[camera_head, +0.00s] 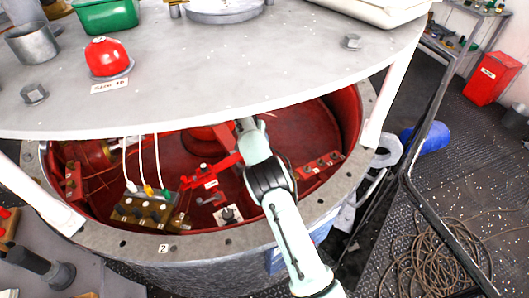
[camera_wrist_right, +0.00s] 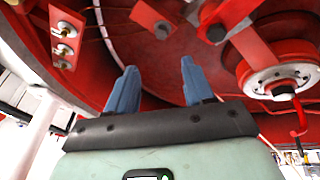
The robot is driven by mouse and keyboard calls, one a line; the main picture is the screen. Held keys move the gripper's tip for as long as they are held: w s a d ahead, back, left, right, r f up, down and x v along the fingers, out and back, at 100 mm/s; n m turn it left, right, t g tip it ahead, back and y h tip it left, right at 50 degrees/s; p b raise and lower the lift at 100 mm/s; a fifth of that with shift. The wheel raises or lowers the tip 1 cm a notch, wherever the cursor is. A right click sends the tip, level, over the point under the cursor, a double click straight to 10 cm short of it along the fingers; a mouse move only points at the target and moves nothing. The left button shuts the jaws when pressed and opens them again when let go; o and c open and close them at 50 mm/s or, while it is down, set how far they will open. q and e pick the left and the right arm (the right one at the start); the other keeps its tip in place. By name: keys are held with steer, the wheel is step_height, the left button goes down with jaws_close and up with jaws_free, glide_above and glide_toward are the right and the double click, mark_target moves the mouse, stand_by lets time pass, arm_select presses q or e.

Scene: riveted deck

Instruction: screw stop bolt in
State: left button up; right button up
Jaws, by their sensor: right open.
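My right gripper (camera_wrist_right: 160,88) shows two blue fingers spread apart with nothing between them. In the head view my right arm reaches under the raised grey plate, which hides the fingertips. I cannot tell for certain which bolt is the stop bolt. A small dark knob-like fitting on a white plate (camera_head: 231,214) sits on the red floor of the round housing (camera_head: 205,248). A red bar (camera_head: 208,181) with fittings lies left of my arm. In the wrist view a dark bolt head (camera_wrist_right: 217,33) on a red bar is beyond the right finger, apart from it. My left gripper is not in view.
The grey plate (camera_head: 250,75) overhangs the housing on white posts and limits room above. A brown block (camera_head: 140,212) with wires stands at the housing's left. A red bracket (camera_head: 320,166) with several fittings is on the right. A dark rail (camera_head: 410,185) runs outside.

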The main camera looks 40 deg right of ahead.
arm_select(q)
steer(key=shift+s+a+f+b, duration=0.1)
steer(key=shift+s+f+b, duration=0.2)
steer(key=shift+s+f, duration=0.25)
arm_select(e)
steer(key=d+f+n, duration=0.1)
steer(key=f+n, duration=0.3)
steer(key=n, duration=0.7)
steer(key=d+f+n+t, duration=0.1)
steer(key=f+n, duration=0.3)
steer(key=n, duration=0.8)
steer(key=d+f+n+t, duration=0.1)
steer(key=f+n, duration=0.3)
steer(key=n, duration=0.8)
steer(key=shift+w+d+f+y, duration=0.15)
steer(key=shift+w+d+y, duration=0.05)
steer(key=shift+d, duration=0.25)
steer(key=shift+w+d+f+y, duration=0.1)
steer(key=shift+w+d+y, duration=0.1)
steer(key=shift+d, duration=0.25)
jaws_close()
